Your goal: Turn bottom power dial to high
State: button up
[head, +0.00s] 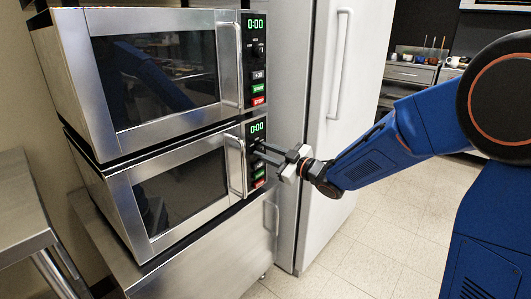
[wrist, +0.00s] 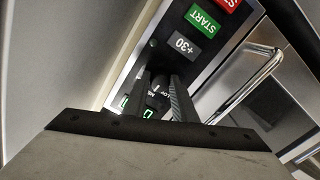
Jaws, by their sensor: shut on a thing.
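The bottom microwave (head: 180,190) sits under another one, with its control panel at its right front edge. My gripper (head: 257,153) reaches in from the right in the head view, with its fingertips at that panel just below the green display (head: 257,127). In the wrist view my gripper (wrist: 160,82) has its two dark fingers on either side of the dark bottom power dial (wrist: 157,101), shut on it. White lettering shows by the dial, but its pointer setting is not clear. In the head view the fingers mostly hide the dial.
The bottom door handle (head: 235,167) stands close left of my fingers. The +30 button (wrist: 183,44), START button (wrist: 203,21) and a red button lie beside the dial. The top microwave (head: 150,75) is above; a tall white fridge (head: 335,120) stands right.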

jog(key=m, duration=0.5)
jog(key=shift+m, duration=0.4)
jog(key=m, duration=0.5)
jog(key=shift+s, duration=0.1)
jog(key=shift+m, duration=0.3)
jog(key=o, duration=1)
jog(key=v, duration=1.7)
jog(key=shift+s+d+f, duration=0.1)
jog(key=shift+s+d, duration=0.05)
